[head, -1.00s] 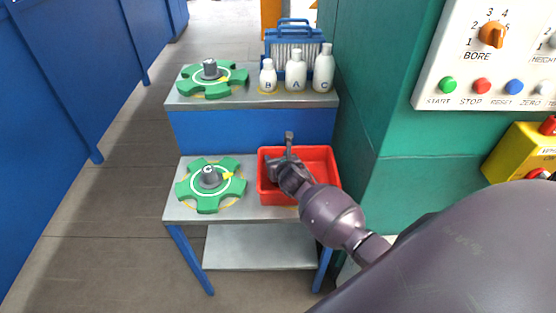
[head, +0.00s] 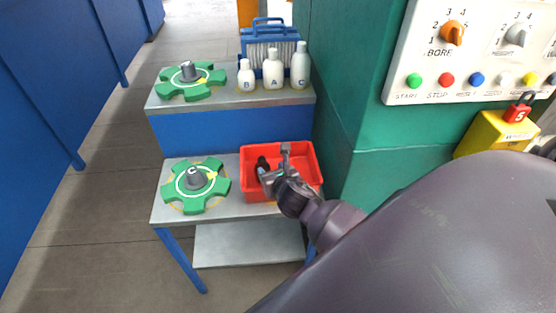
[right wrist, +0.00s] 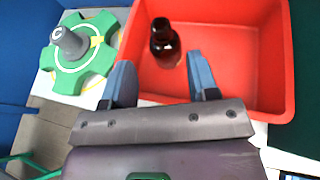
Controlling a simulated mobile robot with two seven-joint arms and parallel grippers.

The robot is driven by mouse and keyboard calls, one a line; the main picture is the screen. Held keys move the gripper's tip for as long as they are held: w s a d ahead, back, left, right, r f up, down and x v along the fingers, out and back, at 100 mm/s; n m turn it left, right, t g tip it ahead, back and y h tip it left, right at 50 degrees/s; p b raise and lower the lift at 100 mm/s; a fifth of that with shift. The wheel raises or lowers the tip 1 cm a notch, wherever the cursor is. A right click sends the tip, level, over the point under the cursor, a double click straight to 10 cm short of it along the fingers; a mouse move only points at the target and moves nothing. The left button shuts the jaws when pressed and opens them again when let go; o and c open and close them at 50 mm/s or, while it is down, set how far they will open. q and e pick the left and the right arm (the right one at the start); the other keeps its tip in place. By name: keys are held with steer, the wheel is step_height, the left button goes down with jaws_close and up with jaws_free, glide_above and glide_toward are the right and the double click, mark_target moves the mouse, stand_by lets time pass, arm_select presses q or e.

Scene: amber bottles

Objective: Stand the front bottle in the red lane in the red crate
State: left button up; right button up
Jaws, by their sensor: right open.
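The red crate (head: 246,196) sits on the lower shelf, right of a green star-shaped wheel. One dark amber bottle with a black cap (head: 262,162) is inside it, toward the left. In the right wrist view the bottle (right wrist: 165,46) looks roughly upright on the crate floor. My right gripper (head: 275,163) is open at the crate. In the right wrist view its two blue-grey fingers (right wrist: 160,80) point toward the bottle, with the bottle ahead of the gap and apparently clear of both. My left gripper is out of view. I cannot make out a red lane.
Green wheels stand on the lower (head: 195,187) and upper (head: 190,81) shelves. White bottles B (head: 246,78), A (head: 273,72) and C (head: 300,68) stand on the upper shelf before a blue rack (head: 262,34). A green machine wall (head: 350,90) rises close on the right.

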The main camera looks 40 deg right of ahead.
steer(key=s+a+f+m+y, duration=0.1)
steer(key=s+a+f+m, duration=0.2)
steer(key=s+m, duration=0.7)
steer(key=s+a+f+m+g+y, duration=0.1)
steer(key=s+m, duration=0.9)
steer(key=m, duration=1.2)
step_height(320, 180, down, 2)
steer(key=shift+a+f+g+y, duration=0.1)
steer(key=shift+a+g+y, duration=0.2)
steer(key=shift+a+y, duration=0.6)
steer(key=shift+a, duration=0.15)
